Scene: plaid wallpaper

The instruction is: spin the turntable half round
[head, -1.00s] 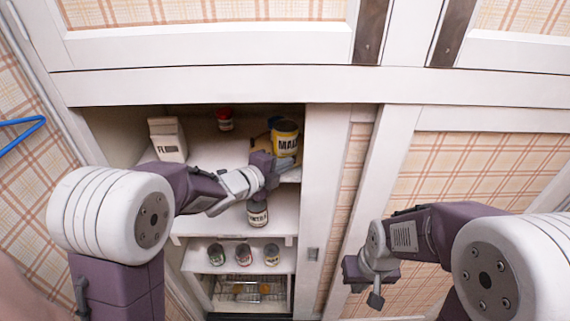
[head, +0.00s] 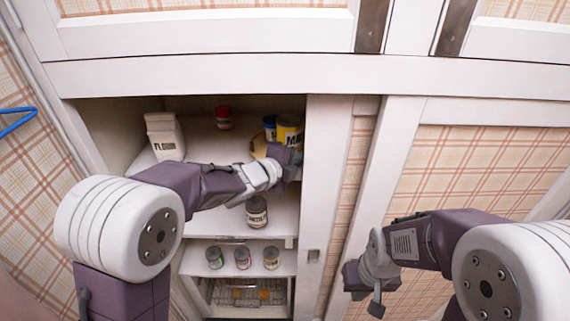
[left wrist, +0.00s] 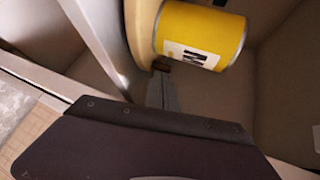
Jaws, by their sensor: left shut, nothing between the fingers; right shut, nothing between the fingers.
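The turntable (head: 257,146) is a tan disc inside the open cabinet, on the upper shelf at the right; only its left edge shows. A yellow tin (head: 289,131) and a blue tin (head: 270,128) stand at it. My left gripper (head: 291,166) is shut with nothing in it, just in front of the yellow tin. The head view shows it partly behind its own wrist. In the left wrist view the yellow tin (left wrist: 202,36) is just beyond the fingers (left wrist: 161,88); contact cannot be told. My right gripper (head: 375,292) is shut and empty, outside the cabinet.
A flour carton (head: 163,137) and a red-lidded jar (head: 223,118) stand on the same shelf. A labelled jar (head: 257,212) stands below, with small jars (head: 242,258) lower still. The white door frame (head: 328,190) is close right of my left gripper.

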